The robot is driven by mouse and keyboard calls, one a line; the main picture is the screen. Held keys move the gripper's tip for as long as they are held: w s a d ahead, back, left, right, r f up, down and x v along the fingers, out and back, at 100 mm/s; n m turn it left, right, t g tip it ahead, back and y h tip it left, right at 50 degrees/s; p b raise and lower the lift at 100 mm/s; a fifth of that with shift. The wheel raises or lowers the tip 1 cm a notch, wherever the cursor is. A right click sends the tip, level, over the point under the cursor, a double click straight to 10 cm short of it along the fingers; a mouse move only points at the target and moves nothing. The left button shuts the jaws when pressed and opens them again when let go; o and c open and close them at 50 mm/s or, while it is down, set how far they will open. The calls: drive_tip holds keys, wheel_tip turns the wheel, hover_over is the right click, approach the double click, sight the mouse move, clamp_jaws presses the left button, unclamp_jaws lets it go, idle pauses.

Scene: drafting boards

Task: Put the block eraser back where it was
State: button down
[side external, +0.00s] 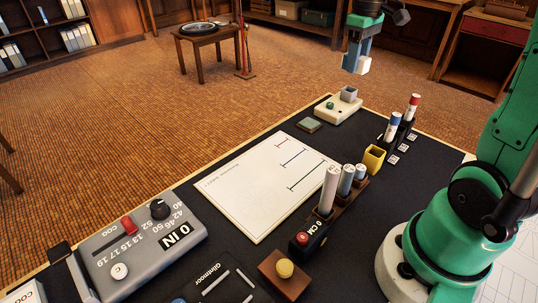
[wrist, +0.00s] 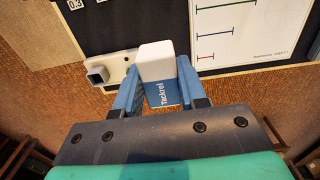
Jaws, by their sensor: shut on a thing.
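The block eraser (wrist: 156,58) is white with a blue paper sleeve that carries lettering. In the wrist view it sits between the two blue fingers of my gripper (wrist: 158,88), which is shut on it, with the white end sticking out past the fingertips. In the side view, my gripper (side external: 358,50) holds the eraser (side external: 357,66) in the air, beyond the far end of the dark board. The white end of the eraser points down.
A drawing sheet (side external: 250,190), upright marker tubes (side external: 328,188) and a yellow cup (side external: 373,158) stand nearer.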

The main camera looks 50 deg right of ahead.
sight(339, 145)
wheel_tip(339, 145, down, 19)
drive_tip(key=shift+r, duration=0.1)
idle(0.3)
drive_tip(key=shift+c, duration=2.4)
unclamp_jaws()
drive_tip(key=shift+f, duration=0.2)
wheel_tip(339, 145, up, 12)
drive_tip(key=s+a+r+t, duration=0.1)
drive_tip(key=a+t, duration=0.6)
drive_tip(key=a, duration=1.1)
drive_tip(key=shift+s+a+r, duration=0.3)
drive_tip(key=shift+a+r, duration=0.05)
drive_tip(key=shift+r, duration=0.05)
